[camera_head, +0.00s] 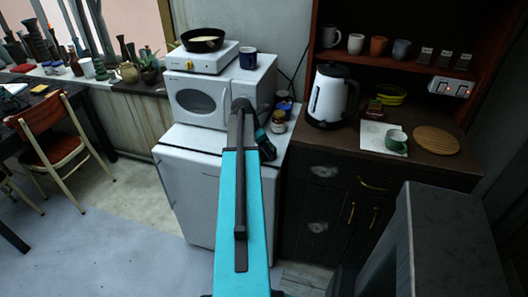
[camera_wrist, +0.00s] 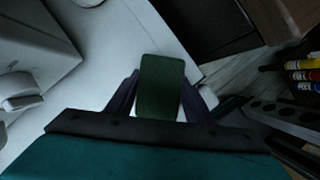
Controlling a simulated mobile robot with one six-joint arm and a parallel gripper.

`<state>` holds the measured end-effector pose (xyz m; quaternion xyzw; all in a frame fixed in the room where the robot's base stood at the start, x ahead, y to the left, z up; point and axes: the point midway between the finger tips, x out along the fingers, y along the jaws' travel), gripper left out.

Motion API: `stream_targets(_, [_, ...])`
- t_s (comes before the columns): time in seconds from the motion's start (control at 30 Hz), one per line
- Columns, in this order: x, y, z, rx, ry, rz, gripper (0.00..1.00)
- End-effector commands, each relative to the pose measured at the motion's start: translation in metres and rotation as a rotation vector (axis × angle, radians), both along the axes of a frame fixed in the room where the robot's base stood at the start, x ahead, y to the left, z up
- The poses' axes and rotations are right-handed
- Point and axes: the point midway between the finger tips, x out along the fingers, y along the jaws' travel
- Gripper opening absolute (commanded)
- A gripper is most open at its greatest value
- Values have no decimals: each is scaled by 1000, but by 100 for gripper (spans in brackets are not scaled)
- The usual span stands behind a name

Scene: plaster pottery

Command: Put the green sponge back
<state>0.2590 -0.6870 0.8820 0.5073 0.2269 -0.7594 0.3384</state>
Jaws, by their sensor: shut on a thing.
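The green sponge (camera_wrist: 162,84) is a dark green block in the middle of the wrist view. My gripper (camera_wrist: 162,98) is shut on it, with one dark finger along each side. The sponge's far end sticks out past the fingers. Beneath it in the wrist view is a white surface (camera_wrist: 186,38), which looks like the fridge top. In the head view, my gripper (camera_head: 265,146) is partly behind my arm, by the front right part of the white fridge top (camera_head: 205,139). I cannot make out the sponge clearly there.
A microwave (camera_head: 200,97) with a hot plate and pan (camera_head: 203,40) stands at the back of the fridge. Jars (camera_head: 279,121) stand close to my gripper. The counter right holds a kettle (camera_head: 331,97), a green mug (camera_head: 396,141) and a round board (camera_head: 437,140).

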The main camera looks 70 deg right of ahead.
Motion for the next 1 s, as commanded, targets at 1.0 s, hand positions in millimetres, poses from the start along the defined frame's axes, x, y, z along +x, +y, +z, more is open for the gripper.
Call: stream_targets(1.0, [5,5,15,-2,-1,1,66])
